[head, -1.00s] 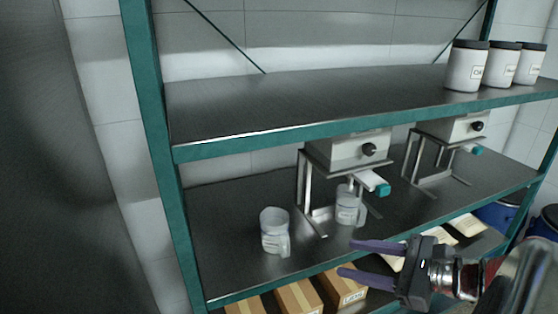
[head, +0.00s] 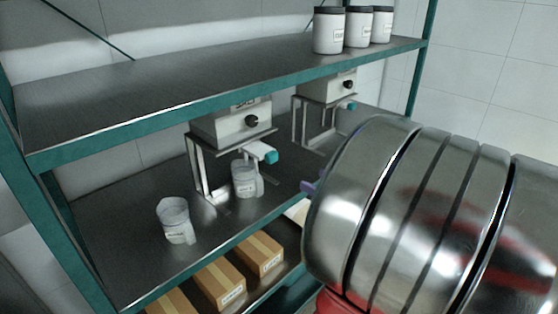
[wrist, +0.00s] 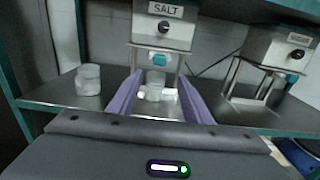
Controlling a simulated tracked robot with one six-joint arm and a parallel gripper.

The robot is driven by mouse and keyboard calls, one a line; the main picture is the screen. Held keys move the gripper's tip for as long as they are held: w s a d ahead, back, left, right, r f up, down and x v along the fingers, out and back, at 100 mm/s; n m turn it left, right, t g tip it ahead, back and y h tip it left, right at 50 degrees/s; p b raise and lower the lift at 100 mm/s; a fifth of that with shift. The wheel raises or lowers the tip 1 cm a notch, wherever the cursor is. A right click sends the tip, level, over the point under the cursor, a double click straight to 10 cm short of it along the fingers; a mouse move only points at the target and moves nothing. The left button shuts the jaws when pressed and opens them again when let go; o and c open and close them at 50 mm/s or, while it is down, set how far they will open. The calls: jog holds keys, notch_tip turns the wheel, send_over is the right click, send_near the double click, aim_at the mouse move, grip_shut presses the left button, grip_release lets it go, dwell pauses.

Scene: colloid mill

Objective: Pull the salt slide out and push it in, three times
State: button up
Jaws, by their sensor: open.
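The salt dispenser (wrist: 163,26) is a pale box with a black knob and a SALT label on a metal stand. Its slide (wrist: 158,54) has a teal end and sits under the box front. In the head view the slide (head: 262,151) is a white bar sticking out in front of the dispenser (head: 232,124); how far out it is, I cannot tell. A clear jug (wrist: 155,88) stands below it. My gripper (wrist: 160,77) is open and empty, its purple fingers apart, pointing at the dispenser, the slide showing beyond and between them. In the head view my arm hides most of it.
A second dispenser (wrist: 278,50) with a teal-ended slide stands to the right. Another jug (wrist: 88,80) stands to the left on the steel shelf. Jars (head: 329,32) stand on the upper shelf (head: 150,85). Boxes (head: 218,283) lie below.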

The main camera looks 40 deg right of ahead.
aim_at(275, 158)
jog(key=shift+w+a, duration=0.15)
jog(key=shift+w, duration=3.3)
jog(key=shift+w+a, duration=0.1)
jog(key=shift+w, duration=3.35)
jog(key=shift+c, duration=0.6)
grip_shut()
